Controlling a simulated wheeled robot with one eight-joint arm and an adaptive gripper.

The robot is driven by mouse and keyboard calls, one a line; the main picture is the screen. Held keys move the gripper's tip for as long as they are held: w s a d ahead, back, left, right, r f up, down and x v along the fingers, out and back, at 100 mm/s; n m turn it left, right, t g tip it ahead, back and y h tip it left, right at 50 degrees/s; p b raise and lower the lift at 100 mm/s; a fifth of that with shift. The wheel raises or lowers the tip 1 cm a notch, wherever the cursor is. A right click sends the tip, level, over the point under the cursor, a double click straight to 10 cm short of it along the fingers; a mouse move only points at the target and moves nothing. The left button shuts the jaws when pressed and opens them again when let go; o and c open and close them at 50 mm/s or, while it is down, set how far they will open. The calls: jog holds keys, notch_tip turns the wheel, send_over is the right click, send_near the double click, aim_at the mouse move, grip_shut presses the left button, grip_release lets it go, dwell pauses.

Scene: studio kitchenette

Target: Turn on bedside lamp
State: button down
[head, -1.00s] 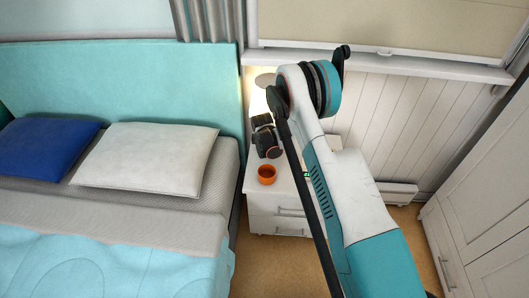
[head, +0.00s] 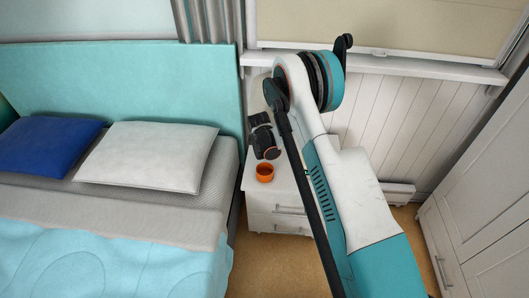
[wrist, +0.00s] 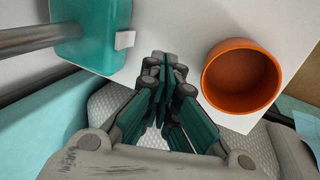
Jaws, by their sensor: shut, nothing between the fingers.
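The bedside lamp's teal base (wrist: 92,38), with a metal pole and a small pale switch (wrist: 124,40) on its side, shows at the upper left of the wrist view. In the head view my arm hides most of the lamp; part of its pale shade (head: 257,92) shows, unlit. My gripper (wrist: 165,62) is shut and empty, its fingertips a little to the right of the switch and apart from it in the picture. In the head view my gripper (head: 264,140) is over the white nightstand (head: 277,205).
An orange cup (head: 264,172) stands on the nightstand, close to the right of my gripper in the wrist view (wrist: 241,76). The bed (head: 110,215) is on the left. A white wall and windowsill are behind. A white cabinet (head: 485,215) is at the right.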

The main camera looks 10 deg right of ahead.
jog(key=p+v, duration=0.2)
jog(key=v, duration=0.5)
jog(key=shift+r+p, duration=0.3)
jog(key=shift+r, duration=0.15)
jog(key=shift+w, duration=0.1)
